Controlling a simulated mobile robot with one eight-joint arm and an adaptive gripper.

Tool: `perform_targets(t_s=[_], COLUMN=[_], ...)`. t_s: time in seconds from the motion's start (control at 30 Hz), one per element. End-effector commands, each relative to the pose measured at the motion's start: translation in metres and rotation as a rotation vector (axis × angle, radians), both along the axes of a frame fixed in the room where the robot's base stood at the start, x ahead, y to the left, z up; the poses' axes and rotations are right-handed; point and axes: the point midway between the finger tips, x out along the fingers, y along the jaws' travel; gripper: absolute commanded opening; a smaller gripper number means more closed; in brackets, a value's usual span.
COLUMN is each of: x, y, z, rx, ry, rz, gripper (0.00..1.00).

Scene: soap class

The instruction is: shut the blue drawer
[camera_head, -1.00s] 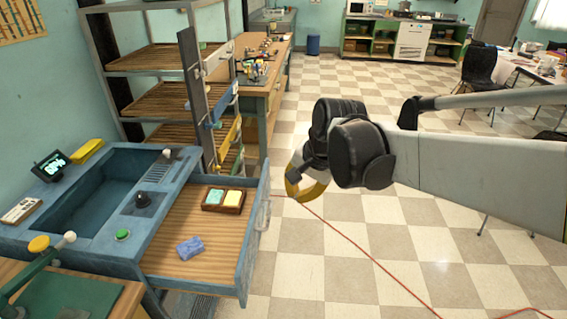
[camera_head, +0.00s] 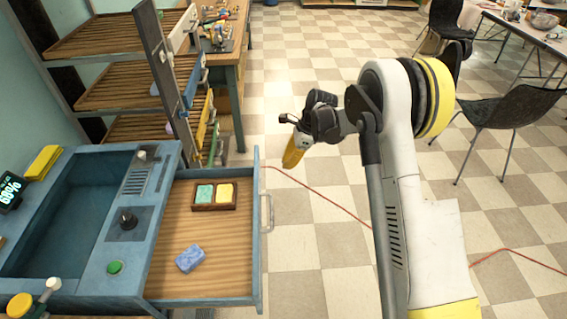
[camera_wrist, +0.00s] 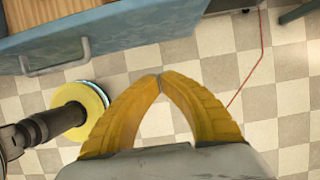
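The blue drawer (camera_head: 258,235) stands pulled out to the right from the blue sink unit (camera_head: 95,235). Its front has a grey bar handle (camera_head: 267,213). Inside lie a blue sponge-like block (camera_head: 190,258) and a wooden tray (camera_head: 214,208) with a green and a yellow block. My gripper (camera_head: 291,160) is in the air to the right of the drawer front, apart from it. In the wrist view my gripper's yellow fingers (camera_wrist: 160,77) meet at the tips with nothing between them. The drawer front (camera_wrist: 90,32) and its handle (camera_wrist: 55,60) show at upper left there.
A slatted wooden rack (camera_head: 110,72) and a workbench (camera_head: 228,75) stand behind the drawer. A black chair (camera_head: 510,110) is at the right. A red cable (camera_head: 320,190) crosses the tiled floor. The floor right of the drawer is otherwise open.

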Motion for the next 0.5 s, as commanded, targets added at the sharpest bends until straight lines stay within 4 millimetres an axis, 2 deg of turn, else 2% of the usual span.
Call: perform_targets(t_s=[0.1,0.37,0.5], x=[0.0,0.001,0.001], y=[0.01,0.03,0.053], z=[-0.027,-0.078,-0.075], rx=[0.0,-0.001,-0.001], ry=[-0.001,-0.002,-0.002], rz=[0.002,0.002,0.005], gripper=[0.0,0.0,0.0])
